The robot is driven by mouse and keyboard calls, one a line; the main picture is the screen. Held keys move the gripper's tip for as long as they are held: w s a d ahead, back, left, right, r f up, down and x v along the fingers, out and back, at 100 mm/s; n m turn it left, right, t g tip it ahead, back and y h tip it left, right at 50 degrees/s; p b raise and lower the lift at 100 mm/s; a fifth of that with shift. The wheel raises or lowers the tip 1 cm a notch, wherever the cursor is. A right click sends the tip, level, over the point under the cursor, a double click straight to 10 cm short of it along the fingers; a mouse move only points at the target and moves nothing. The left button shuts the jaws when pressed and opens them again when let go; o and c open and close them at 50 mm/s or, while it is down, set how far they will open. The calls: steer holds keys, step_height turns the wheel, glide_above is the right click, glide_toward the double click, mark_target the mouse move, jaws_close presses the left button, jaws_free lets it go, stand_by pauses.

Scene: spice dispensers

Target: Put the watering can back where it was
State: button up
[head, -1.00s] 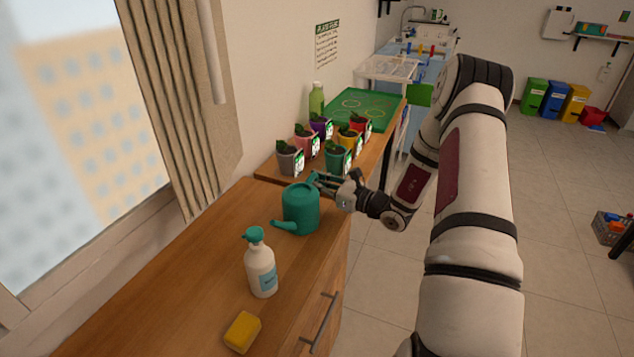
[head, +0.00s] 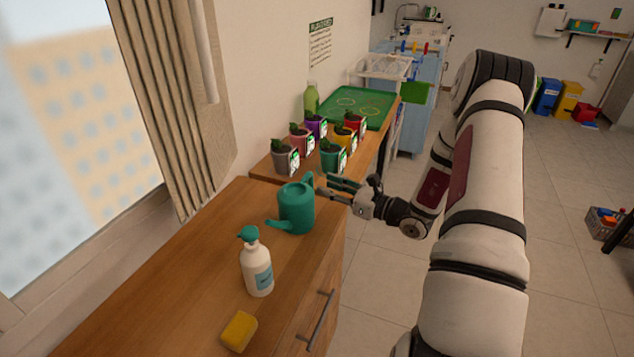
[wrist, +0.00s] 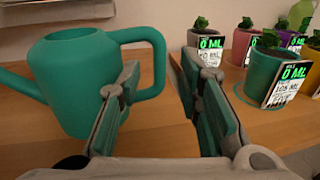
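The teal watering can (head: 297,208) stands upright on the near wooden cabinet top, its spout toward the lower left and its handle toward the back right. In the wrist view the can (wrist: 75,80) fills the left side, and its handle loops toward my fingers. My gripper (head: 334,184) is open and empty, just right of the can. In the wrist view its fingers (wrist: 158,72) are spread, with the left finger close to the handle; whether they touch I cannot tell.
Several potted seedlings stand behind the can, including a teal pot (head: 333,155) with a "0 ML" display in the wrist view. A green bottle (head: 311,98) and green mat (head: 362,97) are farther back.

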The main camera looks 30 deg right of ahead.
steer(key=v, duration=0.5)
steer(key=s+a+r+n+g+y, duration=0.2)
steer(key=s+a+r+n+g, duration=0.15)
steer(key=a+r+n, duration=0.35)
steer(key=s+a+r+n+g+y, duration=0.25)
steer(key=a+n+g, duration=0.2)
steer(key=a, duration=0.45)
steer(key=s+a+r+n+g+y, duration=0.1)
steer(key=s+a+r+n+g, duration=0.3)
steer(key=a, duration=0.5)
steer(key=s+a+r+n+g+h, duration=0.4)
steer(key=s+a+n+g+h, duration=0.1)
steer(key=s+n, duration=0.35)
steer(key=s+d+r+n+t+h, duration=0.3)
steer(key=s+d+n+h, duration=0.2)
steer(key=s, duration=0.5)
steer(key=n+h, duration=0.2)
steer(key=shift+n, duration=0.3)
